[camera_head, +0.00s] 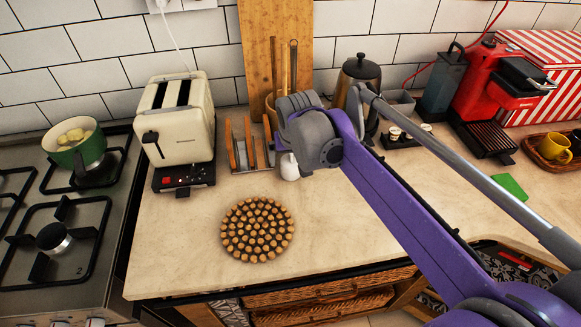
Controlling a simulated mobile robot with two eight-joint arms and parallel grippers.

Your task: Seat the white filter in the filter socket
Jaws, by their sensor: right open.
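My right arm (400,190) comes in from the lower right. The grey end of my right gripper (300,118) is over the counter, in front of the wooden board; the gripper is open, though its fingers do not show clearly. A small white object (289,166) stands just below it; I cannot tell whether it is the white filter, or whether the gripper touches it. A red coffee machine (480,92) stands at the back right. I cannot make out the filter socket. My left gripper is not in view.
A cream toaster (178,122), a toast rack (246,150) and a round trivet (257,230) are on the counter's left half. A dark kettle (360,72) stands behind my arm. A wooden tray (540,163) holds a yellow cup (553,147).

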